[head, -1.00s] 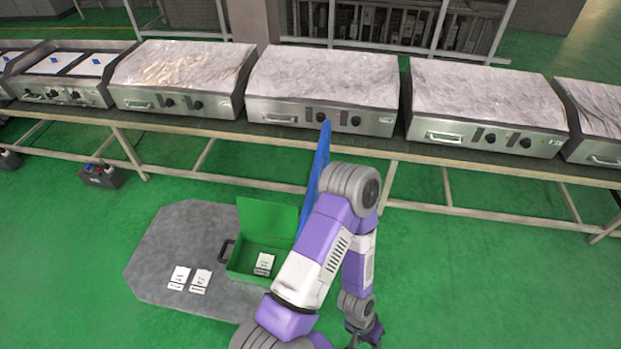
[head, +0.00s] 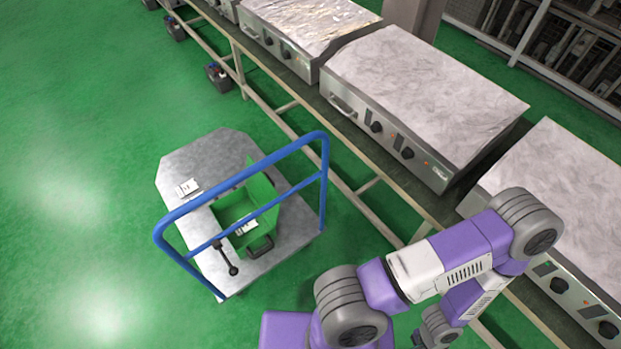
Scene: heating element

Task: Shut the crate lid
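The green crate (head: 232,207) stands on a grey platform cart. Its green lid (head: 264,190) stands raised at the crate's right rear side, partly hidden behind the blue rail. A white packet (head: 247,227) lies inside the crate. A dark handle (head: 261,247) is on the crate's near side. My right arm comes in at the lower right, well apart from the crate. Its gripper is at the bottom edge, with only a dark piece (head: 416,338) showing, so its opening cannot be told. My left gripper is out of view.
The cart's blue push rail (head: 235,180) passes in front of and above the crate. White packets (head: 188,188) lie on the cart deck (head: 195,158). A bench with steel heating units (head: 425,95) runs along the right. Green floor at left is clear.

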